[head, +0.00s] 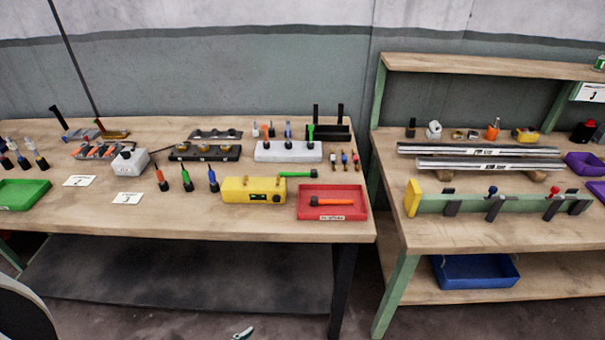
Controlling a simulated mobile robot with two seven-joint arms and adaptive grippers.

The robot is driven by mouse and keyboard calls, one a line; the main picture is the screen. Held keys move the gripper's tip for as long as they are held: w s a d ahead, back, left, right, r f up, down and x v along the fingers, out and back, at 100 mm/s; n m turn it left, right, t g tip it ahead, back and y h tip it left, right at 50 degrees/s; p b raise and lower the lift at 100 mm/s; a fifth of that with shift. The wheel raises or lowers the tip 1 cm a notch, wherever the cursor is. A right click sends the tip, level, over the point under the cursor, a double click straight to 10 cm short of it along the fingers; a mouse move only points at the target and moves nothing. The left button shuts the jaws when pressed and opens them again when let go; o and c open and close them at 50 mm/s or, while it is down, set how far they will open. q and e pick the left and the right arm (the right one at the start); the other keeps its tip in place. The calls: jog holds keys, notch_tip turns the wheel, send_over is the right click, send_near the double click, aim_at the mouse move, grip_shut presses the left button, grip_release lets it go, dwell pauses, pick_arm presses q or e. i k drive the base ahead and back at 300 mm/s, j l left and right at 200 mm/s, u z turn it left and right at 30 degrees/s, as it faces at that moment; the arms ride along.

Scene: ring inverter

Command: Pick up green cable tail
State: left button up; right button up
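Several green pieces could be the green cable tail, and I cannot tell which one is meant. One green piece with a dark end (295,175) lies flat behind the yellow box (238,190). A green-topped piece with a dark lower part (187,178) stands upright on the table between an orange one (161,178) and a blue one (213,179). Another green upright piece (311,131) stands at the right end of the white block (270,151).
A red tray (305,213) at the table's front right holds an orange piece (333,202). A green tray (20,196) is at the left edge. Label cards (128,198) lie near the front. A second bench (440,236) stands right.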

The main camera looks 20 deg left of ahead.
aim_at(313, 174)
jog(key=j+z, duration=0.2)
jog(key=j, duration=0.2)
jog(key=k+j+z, duration=0.1)
jog(key=j+z, duration=0.15)
jog(key=j, duration=0.15)
jog(key=k+j+z, duration=0.2)
jog(key=j, duration=0.2)
jog(key=j+z, duration=0.25)
jog(key=j, duration=0.15)
jog(key=k+j+z, duration=0.2)
jog(key=j, duration=0.15)
jog(key=i, duration=0.05)
